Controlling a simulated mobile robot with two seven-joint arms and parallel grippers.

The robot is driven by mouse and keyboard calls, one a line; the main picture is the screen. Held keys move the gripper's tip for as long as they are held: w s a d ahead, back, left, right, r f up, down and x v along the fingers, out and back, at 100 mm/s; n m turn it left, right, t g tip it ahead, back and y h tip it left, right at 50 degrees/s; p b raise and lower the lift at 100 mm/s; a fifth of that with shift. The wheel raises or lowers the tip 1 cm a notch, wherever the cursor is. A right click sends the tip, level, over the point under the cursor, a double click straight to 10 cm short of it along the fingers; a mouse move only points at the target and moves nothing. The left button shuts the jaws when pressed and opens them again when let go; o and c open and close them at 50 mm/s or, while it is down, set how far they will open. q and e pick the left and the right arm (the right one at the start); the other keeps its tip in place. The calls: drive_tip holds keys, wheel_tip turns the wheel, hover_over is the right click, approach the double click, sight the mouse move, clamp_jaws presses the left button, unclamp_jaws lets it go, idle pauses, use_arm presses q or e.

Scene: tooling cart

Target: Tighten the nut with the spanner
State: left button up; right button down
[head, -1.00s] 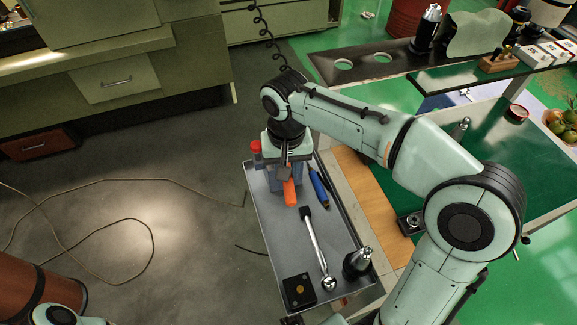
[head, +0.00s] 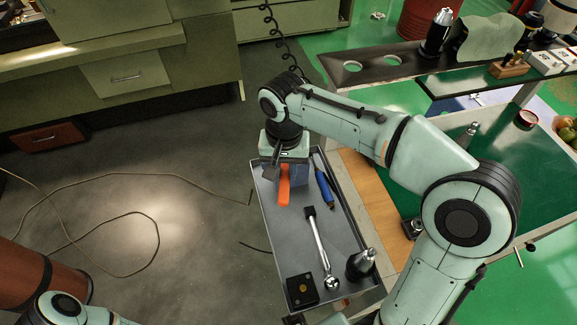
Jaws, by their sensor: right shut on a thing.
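My right gripper (head: 279,158) is at the far end of the grey tray, pointing down and shut on an orange-handled tool (head: 283,192), probably the spanner. Only the orange handle shows, pointing toward the near end of the tray; its head is hidden under the gripper. A blue block-like fixture (head: 298,182) stands under and beside the gripper, mostly covered. I cannot make out the nut, nor whether the tool touches it. Part of my left arm shows at the bottom left, but its gripper is out of view.
The grey tray (head: 284,238) also holds a blue-handled tool (head: 323,182), a chrome ratchet-like tool (head: 320,247), a black box (head: 300,289) and a cone-shaped tool holder (head: 361,264). A green-topped bench (head: 480,195) lies to the right. A cable (head: 130,182) lies on the floor at left.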

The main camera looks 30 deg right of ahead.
use_arm(q)
drive_tip(key=shift+w+r, duration=0.1)
drive_tip(key=shift+r, duration=0.05)
use_arm(e)
drive_tip(key=shift+w+a+m, duration=0.2)
drive_tip(key=shift+a+m, duration=0.1)
use_arm(q)
drive_tip(key=shift+w+r+p, duration=0.35)
drive_tip(key=shift+r+p, duration=0.1)
drive_tip(key=shift+r, duration=0.05)
use_arm(e)
drive_tip(key=s+a+r, duration=0.4)
drive_tip(key=s+a, duration=0.1)
drive_tip(key=shift+s+m, duration=0.25)
drive_tip(key=shift+m, duration=0.05)
idle(1.7)
drive_tip(key=shift+s, duration=0.1)
use_arm(q)
drive_tip(key=shift+a, duration=0.1)
idle(0.4)
